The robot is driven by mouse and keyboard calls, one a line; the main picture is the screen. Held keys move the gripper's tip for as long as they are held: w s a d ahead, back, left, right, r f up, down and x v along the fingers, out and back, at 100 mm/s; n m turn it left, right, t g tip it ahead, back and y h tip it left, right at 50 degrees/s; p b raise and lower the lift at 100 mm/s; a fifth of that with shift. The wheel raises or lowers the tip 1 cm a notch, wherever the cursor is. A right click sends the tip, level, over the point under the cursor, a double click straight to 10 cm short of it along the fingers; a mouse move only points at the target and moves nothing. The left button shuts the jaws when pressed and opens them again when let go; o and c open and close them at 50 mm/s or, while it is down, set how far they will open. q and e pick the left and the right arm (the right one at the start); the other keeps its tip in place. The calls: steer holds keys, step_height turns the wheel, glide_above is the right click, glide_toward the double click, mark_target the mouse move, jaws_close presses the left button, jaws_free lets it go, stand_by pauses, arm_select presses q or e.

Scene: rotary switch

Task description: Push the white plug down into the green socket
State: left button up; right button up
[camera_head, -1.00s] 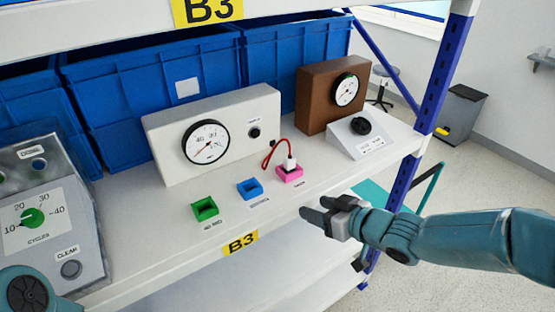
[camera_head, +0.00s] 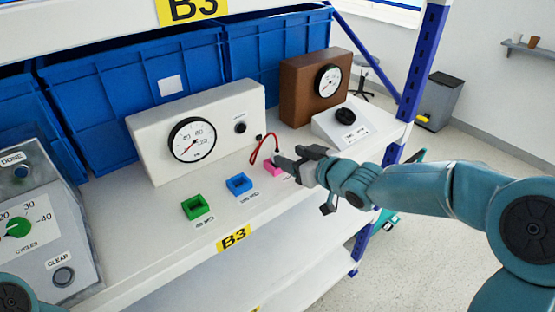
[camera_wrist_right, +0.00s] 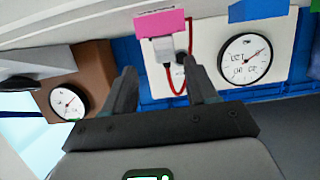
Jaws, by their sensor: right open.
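The white plug (camera_wrist_right: 162,47) stands in the pink socket (camera_wrist_right: 161,23) in the right wrist view, with a red cable (camera_wrist_right: 168,78) attached. In the head view my right gripper hides the plug; part of the pink socket (camera_head: 272,168) and the cable (camera_head: 262,146) show beside it. My right gripper (camera_head: 286,165) is open at the plug. In the wrist view its two fingers (camera_wrist_right: 160,68) lie on either side of the plug's line, with a gap between. Contact cannot be told. The green socket (camera_head: 198,207) is empty, at the left of the row. My left gripper is not in view.
A blue socket (camera_head: 239,184) sits between the green and pink ones. Behind stand a white gauge box (camera_head: 218,122), a brown gauge box (camera_head: 301,88) and a sloped knob box (camera_head: 345,125). A grey dial panel (camera_head: 50,240) is at left. The shelf front is clear.

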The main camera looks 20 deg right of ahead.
mark_target(280, 154)
steer(key=x, duration=0.3)
steer(key=p+x, duration=0.1)
steer(key=x, duration=0.1)
steer(key=shift+w+a+f, duration=0.2)
steer(key=shift+a+f, duration=0.05)
steer(key=shift+a, duration=0.2)
steer(key=shift+r, duration=0.1)
steer(key=shift+s, duration=0.1)
steer(key=c, duration=0.9)
steer(key=shift+c, duration=0.8)
